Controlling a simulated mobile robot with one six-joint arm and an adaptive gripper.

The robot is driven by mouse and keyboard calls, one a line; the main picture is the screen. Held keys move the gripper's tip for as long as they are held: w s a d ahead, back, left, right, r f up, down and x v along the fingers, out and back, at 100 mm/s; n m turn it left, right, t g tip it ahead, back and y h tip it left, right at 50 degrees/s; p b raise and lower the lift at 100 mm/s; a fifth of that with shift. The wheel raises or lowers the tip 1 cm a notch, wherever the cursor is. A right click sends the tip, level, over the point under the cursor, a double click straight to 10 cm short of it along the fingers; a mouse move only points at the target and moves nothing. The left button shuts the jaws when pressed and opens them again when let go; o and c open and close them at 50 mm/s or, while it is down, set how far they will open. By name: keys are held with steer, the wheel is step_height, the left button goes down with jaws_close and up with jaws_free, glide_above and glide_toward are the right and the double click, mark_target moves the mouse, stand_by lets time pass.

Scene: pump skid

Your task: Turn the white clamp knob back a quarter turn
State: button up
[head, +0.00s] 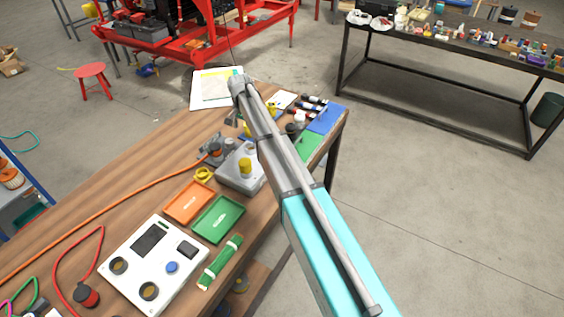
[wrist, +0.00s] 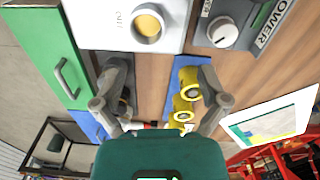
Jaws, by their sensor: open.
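A white round knob (head: 299,118) shows just right of my arm in the head view, at the far part of the bench, beside a dark grey clamp-like fitting (head: 291,130). In the wrist view the dark clamp body (wrist: 117,75) lies by the left finger. A small white part at its far end is mostly hidden by my gripper, so the knob's angle cannot be told. My gripper (wrist: 160,103) is open and empty, its fingers spread above the bench. In the head view my arm hides the gripper.
A grey box with a yellow knob (head: 245,168) stands nearer. A green panel with a handle (wrist: 62,75) is left. Bottles (head: 313,104) stand behind the clamp.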

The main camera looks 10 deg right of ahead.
steer(key=s+d+f+n+b, duration=0.2)
steer(key=s+d+n, duration=0.1)
steer(key=s+d, duration=0.9)
steer(key=s, duration=0.4)
steer(key=shift+s+f+b, duration=0.3)
steer(key=shift+f, duration=0.05)
steer(key=shift+d, duration=0.1)
steer(key=s+d+n, duration=0.1)
steer(key=s+d, duration=0.2)
steer(key=s, duration=0.5)
steer(key=s+d+n, duration=0.2)
steer(key=s+d, duration=0.2)
steer(key=s, duration=0.5)
steer(key=shift+s+d, duration=0.15)
steer(key=shift+d, duration=0.15)
